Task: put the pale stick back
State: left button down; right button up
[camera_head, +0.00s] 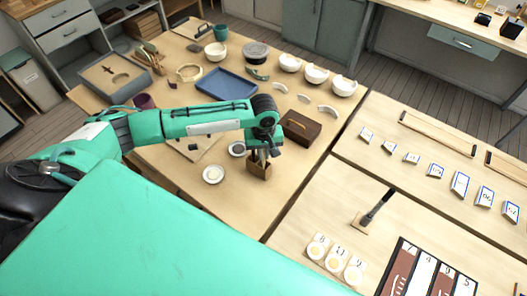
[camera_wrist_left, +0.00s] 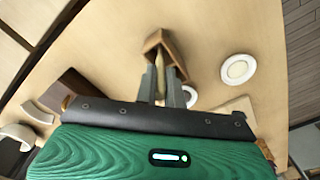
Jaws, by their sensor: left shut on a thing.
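My left gripper (camera_head: 261,157) is over a small brown wooden holder (camera_head: 259,171) near the front edge of the table. In the left wrist view the left gripper (camera_wrist_left: 167,88) is shut on the pale stick (camera_wrist_left: 160,72), a thin light piece between the fingers. The holder (camera_wrist_left: 166,45) stands just beyond the fingertips, and the stick's far end points at its opening. I cannot tell whether the tip is inside. My right gripper is not in view.
White dishes (camera_head: 213,174) and (camera_wrist_left: 238,69) lie beside the holder. A dark brown box (camera_head: 300,128) stands close to the right of the arm. A blue tray (camera_head: 226,84) and white bowls (camera_head: 315,76) are farther back. A gap separates this table from the right one.

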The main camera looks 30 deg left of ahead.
pick_arm(q)
jog(key=c, duration=1.5)
grip_release()
jog(key=shift+f, duration=0.1)
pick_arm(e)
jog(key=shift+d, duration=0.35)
pick_arm(q)
jog(key=shift+r, duration=0.5)
notch_tip(320, 180, up, 11)
jog(key=b, duration=0.3)
jog(key=shift+f, duration=0.2)
jog(key=shift+r, duration=0.4)
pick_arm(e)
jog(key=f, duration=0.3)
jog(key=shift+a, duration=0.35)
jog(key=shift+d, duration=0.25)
